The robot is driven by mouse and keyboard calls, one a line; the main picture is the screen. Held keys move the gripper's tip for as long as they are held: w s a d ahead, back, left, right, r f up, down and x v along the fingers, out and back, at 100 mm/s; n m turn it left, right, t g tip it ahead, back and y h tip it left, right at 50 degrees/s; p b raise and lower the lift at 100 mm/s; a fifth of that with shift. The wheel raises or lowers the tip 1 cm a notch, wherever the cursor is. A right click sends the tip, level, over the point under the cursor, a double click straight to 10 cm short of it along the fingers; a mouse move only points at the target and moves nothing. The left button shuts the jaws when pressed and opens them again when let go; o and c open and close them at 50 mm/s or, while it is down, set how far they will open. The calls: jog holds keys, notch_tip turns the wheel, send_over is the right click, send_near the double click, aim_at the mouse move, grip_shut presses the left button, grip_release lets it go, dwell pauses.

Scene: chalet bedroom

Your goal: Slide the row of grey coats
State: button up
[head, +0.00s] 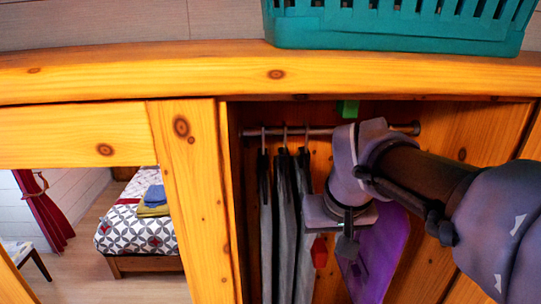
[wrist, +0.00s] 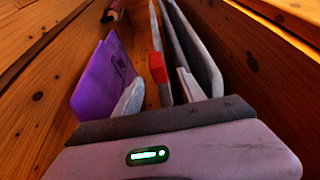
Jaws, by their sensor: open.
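The row of grey coats (head: 284,235) hangs from a dark rod (head: 310,131) inside the wooden wardrobe, as several thin panels on dark hangers. My gripper (head: 345,245) is to the right of the coats in the head view, pointing into the wardrobe; my arm hides part of the rod. In the wrist view the coats (wrist: 196,48) run away at upper right. My gripper (wrist: 160,93) is open there, its two grey fingers apart with nothing held between them. The right finger is close to the coats; I cannot tell if it touches.
A purple panel (head: 380,255) hangs right of the coats, beside the left finger in the wrist view (wrist: 100,80). A small red object (head: 319,252) sits between. A green tag (head: 347,109) is above the rod. A teal basket (head: 400,25) stands on top. A wooden post (head: 195,200) bounds the left.

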aim_at(321, 248)
jog(key=x, duration=0.7)
jog(key=shift+w+d, duration=0.15)
jog(key=shift+w, duration=0.15)
jog(key=shift+s+r, duration=0.1)
jog(key=shift+s, duration=0.1)
grip_shut()
dwell(0.8)
